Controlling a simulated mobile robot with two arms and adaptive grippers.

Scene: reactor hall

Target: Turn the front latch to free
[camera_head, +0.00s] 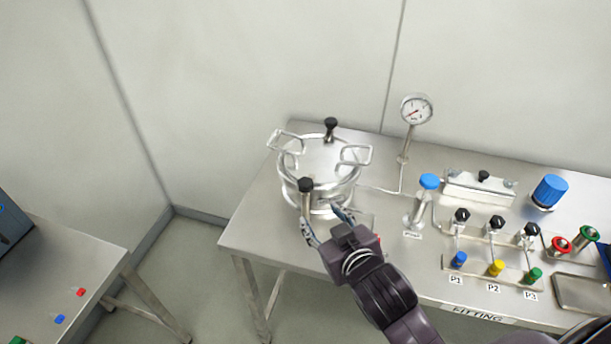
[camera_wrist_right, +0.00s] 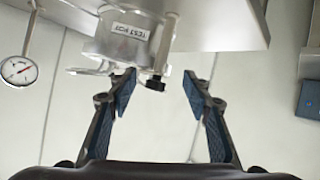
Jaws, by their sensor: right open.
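The steel vessel (camera_head: 322,160) stands at the left end of the bench, its lid on and two looped handles up. Its front latch has a black knob (camera_head: 306,185) on a steel post at the near rim; a rear latch with a black knob (camera_head: 331,123) is at the far rim. My right gripper (camera_head: 321,216) is open and empty just in front of the vessel. In the right wrist view the vessel (camera_wrist_right: 112,45) with its "TEST POT" label appears upside down, and the front knob (camera_wrist_right: 156,83) shows between the spread fingertips (camera_wrist_right: 158,80). Contact cannot be told.
A blue-capped valve (camera_head: 428,183) and several black-knobbed valves (camera_head: 495,223) are to the right. A second table (camera_head: 60,275) is at the left, across a floor gap.

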